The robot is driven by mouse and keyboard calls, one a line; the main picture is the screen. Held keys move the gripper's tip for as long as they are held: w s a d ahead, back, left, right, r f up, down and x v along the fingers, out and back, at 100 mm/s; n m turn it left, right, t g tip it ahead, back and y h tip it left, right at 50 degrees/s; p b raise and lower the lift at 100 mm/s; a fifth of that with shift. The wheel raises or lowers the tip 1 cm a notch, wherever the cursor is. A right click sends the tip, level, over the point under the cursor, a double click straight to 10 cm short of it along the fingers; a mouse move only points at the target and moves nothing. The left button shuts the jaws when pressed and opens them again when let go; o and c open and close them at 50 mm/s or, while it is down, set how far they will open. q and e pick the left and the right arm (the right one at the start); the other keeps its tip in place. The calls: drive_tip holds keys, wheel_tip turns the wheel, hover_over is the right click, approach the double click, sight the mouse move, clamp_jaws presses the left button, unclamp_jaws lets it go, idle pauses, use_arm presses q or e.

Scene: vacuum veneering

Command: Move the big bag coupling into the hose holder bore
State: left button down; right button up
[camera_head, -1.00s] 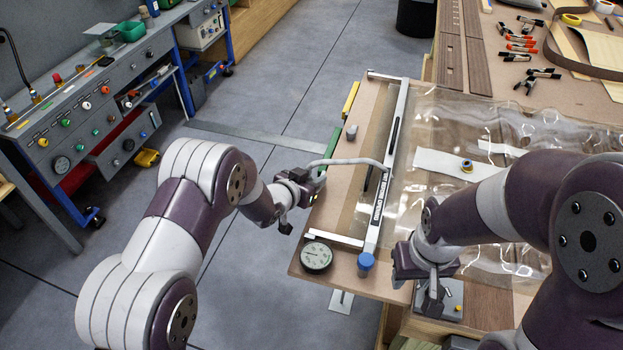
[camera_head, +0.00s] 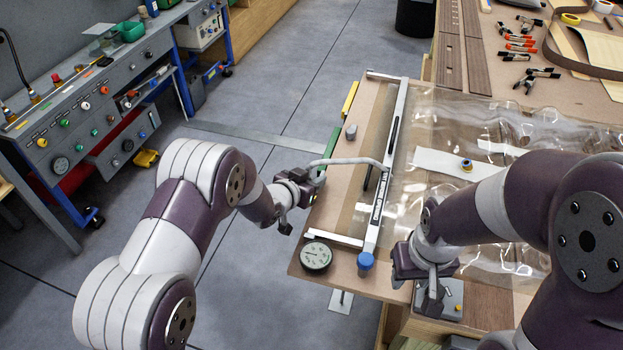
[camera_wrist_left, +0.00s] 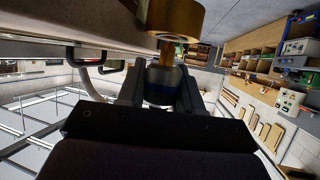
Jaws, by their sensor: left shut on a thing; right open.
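My left gripper (camera_head: 303,185) is at the left edge of the table. A brass stem rises from the coupling toward a wide brass cylinder (camera_wrist_left: 176,18); I cannot tell whether that cylinder belongs to the coupling or to a holder. A pale hose (camera_head: 345,161) arcs from beside the left gripper over the clamp bar. The hose holder bore is not clearly visible. My right gripper (camera_head: 430,303) is open above the table's front edge; its fingertips are partly hidden.
A gauge (camera_head: 316,257), a blue knob (camera_head: 366,261) and a green block (camera_head: 332,145) are near the left gripper.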

use_arm(q)
drive_tip(key=shift+f+b, duration=0.3)
drive_tip(key=shift+f, duration=0.1)
use_arm(e)
drive_tip(key=shift+f, duration=0.4)
use_arm(q)
drive_tip(key=shift+r, duration=0.1)
use_arm(e)
drive_tip(key=shift+r, duration=0.15)
use_arm(q)
drive_tip(key=shift+r, duration=0.25)
use_arm(e)
drive_tip(key=shift+r, duration=0.15)
use_arm(q)
drive_tip(key=shift+r+p, duration=0.1)
drive_tip(key=shift+p, duration=0.2)
